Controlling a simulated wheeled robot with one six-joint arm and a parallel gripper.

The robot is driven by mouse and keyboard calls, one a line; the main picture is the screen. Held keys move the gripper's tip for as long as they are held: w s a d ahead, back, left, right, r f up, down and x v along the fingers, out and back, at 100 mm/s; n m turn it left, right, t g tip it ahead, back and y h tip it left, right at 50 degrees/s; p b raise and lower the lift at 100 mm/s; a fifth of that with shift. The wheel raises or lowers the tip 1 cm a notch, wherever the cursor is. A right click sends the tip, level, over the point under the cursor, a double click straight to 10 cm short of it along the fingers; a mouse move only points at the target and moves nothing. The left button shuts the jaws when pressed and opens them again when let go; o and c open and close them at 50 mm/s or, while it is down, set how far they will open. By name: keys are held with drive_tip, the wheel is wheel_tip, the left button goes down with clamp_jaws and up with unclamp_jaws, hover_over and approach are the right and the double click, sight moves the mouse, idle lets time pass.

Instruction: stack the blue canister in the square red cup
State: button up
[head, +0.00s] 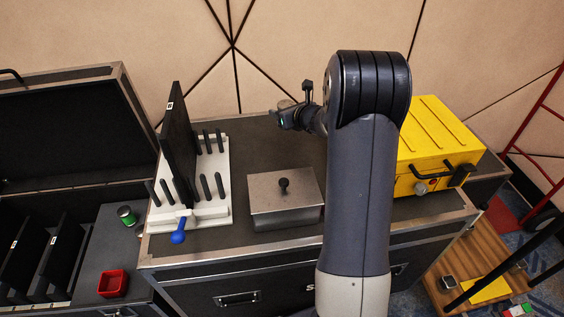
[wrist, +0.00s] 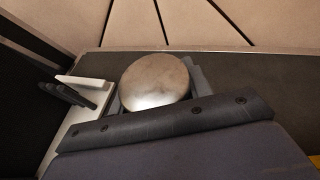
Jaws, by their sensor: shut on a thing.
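The square red cup (head: 113,284) stands upright on the dark lower surface at the far left of the head view and looks empty. My gripper (wrist: 157,90) is shut on a round thing with a bare metal end, which I take to be the blue canister (wrist: 154,80). Only that end shows in the wrist view, and its side colour is hidden. In the head view my wrist is above the case top, right of the white rack and far from the cup. The held thing cannot be made out there.
A green can (head: 127,215) stands behind the cup. A white rack (head: 215,211) with black pegs, a tall black panel (head: 177,130) and a blue-knobbed handle (head: 179,236) lies between cup and arm. A metal lidded box (head: 285,205) and a yellow case (head: 433,145) are nearby.

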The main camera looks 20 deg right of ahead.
wheel_tip(320, 180, down, 9)
drive_tip(key=shift+f+b, duration=0.1)
drive_tip(key=shift+b, duration=0.65)
drive_tip(key=shift+f, duration=0.15)
drive_tip(key=o, duration=1.1)
drive_tip(key=shift+c, duration=0.2)
